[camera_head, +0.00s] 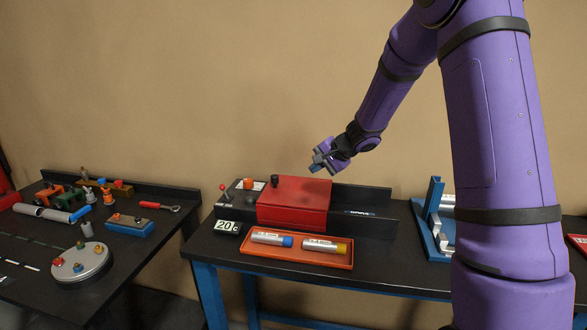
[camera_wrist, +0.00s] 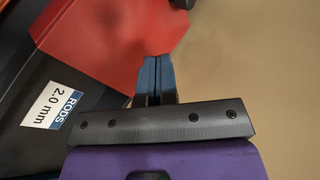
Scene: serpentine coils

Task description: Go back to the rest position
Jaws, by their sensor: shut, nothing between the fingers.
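My purple arm reaches in from the upper right in the head view. My gripper (camera_head: 318,163) is in the air above the red box (camera_head: 293,205) on the black bench, apart from it. In the wrist view the two blue-grey fingers of my gripper (camera_wrist: 154,62) lie side by side with no gap and hold nothing. The red surface of the box (camera_wrist: 110,40) lies beyond them. A white label (camera_wrist: 55,105) reading "RODS 2.0 mm" shows on a dark surface at the left.
An orange tray (camera_head: 262,256) with two silver cylinders lies at the bench front. A lever (camera_head: 223,190) and a "20c" display (camera_head: 227,226) are left of the box. A blue frame (camera_head: 430,225) stands at right. The left table (camera_head: 130,255) holds several parts and a round plate.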

